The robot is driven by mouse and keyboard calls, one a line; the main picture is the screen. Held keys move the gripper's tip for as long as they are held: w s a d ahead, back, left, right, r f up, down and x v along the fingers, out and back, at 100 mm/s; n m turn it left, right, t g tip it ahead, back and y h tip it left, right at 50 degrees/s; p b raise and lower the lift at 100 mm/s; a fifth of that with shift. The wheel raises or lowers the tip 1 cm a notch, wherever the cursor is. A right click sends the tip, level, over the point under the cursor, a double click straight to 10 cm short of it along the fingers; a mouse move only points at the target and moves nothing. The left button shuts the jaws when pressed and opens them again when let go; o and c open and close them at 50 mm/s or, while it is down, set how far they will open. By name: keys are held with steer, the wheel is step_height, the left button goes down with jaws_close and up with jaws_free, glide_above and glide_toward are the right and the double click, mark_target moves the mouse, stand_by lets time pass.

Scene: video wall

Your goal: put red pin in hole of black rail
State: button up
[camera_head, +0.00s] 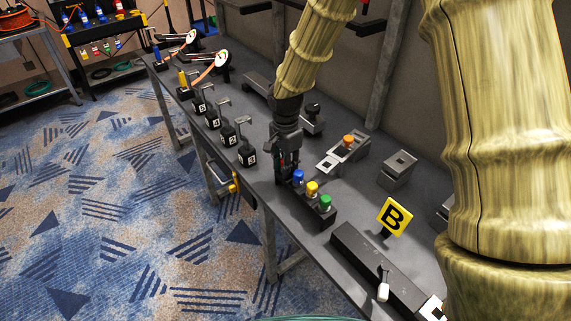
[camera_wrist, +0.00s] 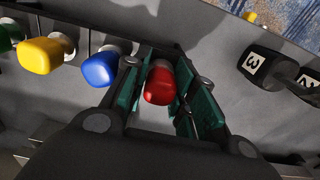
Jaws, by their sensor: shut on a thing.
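My gripper (camera_head: 287,172) is shut on a red pin, whose rounded red head (camera_wrist: 160,85) shows between the green-lined fingers in the wrist view. The black rail (camera_head: 312,213) stands on the bench just below my gripper. It bears a blue pin (camera_head: 298,176), a yellow pin (camera_head: 312,187) and a green pin (camera_head: 325,202) in a row. The red pin is in line with them, beside the blue pin (camera_wrist: 100,69), at the rail's far end. My fingers hide the red pin in the head view. I cannot tell whether its lower end is in a hole.
Black numbered blocks with handles (camera_head: 247,154) line the bench's front edge to the left. A grey fixture with an orange knob (camera_head: 348,141) and a grey block (camera_head: 398,168) stand behind.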

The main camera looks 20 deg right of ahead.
steer(key=shift+r+p, duration=2.75)
steer(key=shift+r, duration=0.8)
